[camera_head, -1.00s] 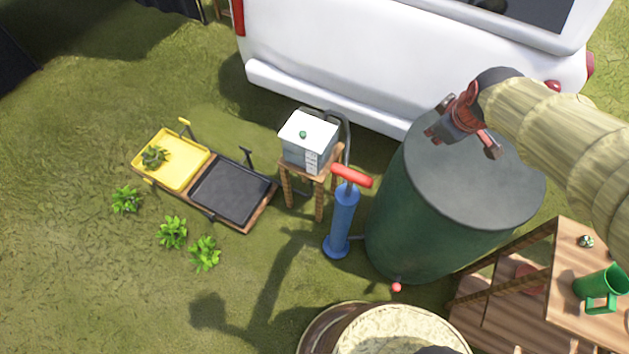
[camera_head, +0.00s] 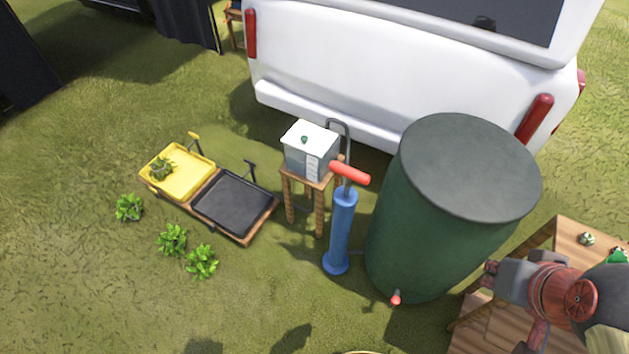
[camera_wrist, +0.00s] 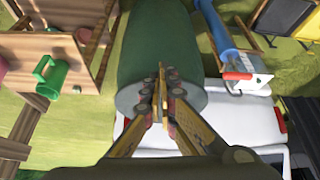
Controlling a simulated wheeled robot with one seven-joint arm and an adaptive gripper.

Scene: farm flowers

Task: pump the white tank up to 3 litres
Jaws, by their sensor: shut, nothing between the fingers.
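The white tank (camera_head: 311,146) is a small box with a scale on its side and a green knob on top, standing on a wooden stool. The scale is too small to read. A blue hand pump (camera_head: 341,232) stands upright beside it, its red handle (camera_head: 350,173) on top. A grey hose (camera_head: 345,130) curves behind the tank. My gripper (camera_head: 513,300) is at the lower right, well apart from the pump. In the wrist view my gripper (camera_wrist: 162,78) is shut and empty in front of the green barrel; the pump (camera_wrist: 216,28) and white tank (camera_wrist: 246,84) show at right.
A large green barrel (camera_head: 440,240) stands between pump and gripper, with a red tap (camera_head: 396,298) low down. A white vehicle (camera_head: 390,70) is behind. A wooden table (camera_head: 575,235) is at right. A cart with yellow (camera_head: 195,180) and black (camera_head: 232,203) trays is at left.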

